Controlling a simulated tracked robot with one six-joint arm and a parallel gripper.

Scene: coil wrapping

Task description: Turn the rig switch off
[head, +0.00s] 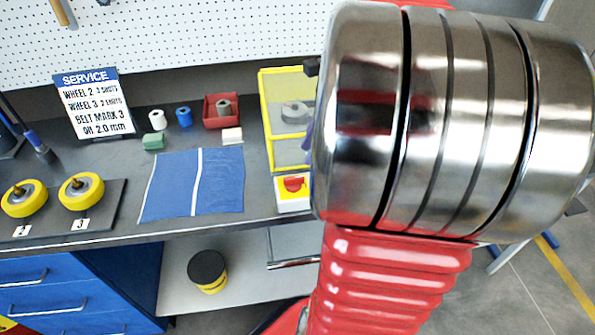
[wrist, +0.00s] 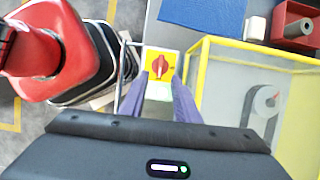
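The rig switch (wrist: 160,66) is a red rotary knob on a yellow plate, on a white box at the bench edge. In the head view the switch (head: 293,185) sits in front of the yellow-framed case. My gripper (wrist: 160,80) is open, its two purple-grey fingers apart, with the knob showing between their tips. I cannot tell whether they touch it. In the head view my arm hides most of the gripper.
The yellow-framed clear case (wrist: 196,95) holding a grey coil stands right beside the switch. A blue mat (head: 192,182), a red bin (head: 222,108) and two yellow wheels (head: 82,190) lie on the bench. A service sign (head: 93,103) stands behind.

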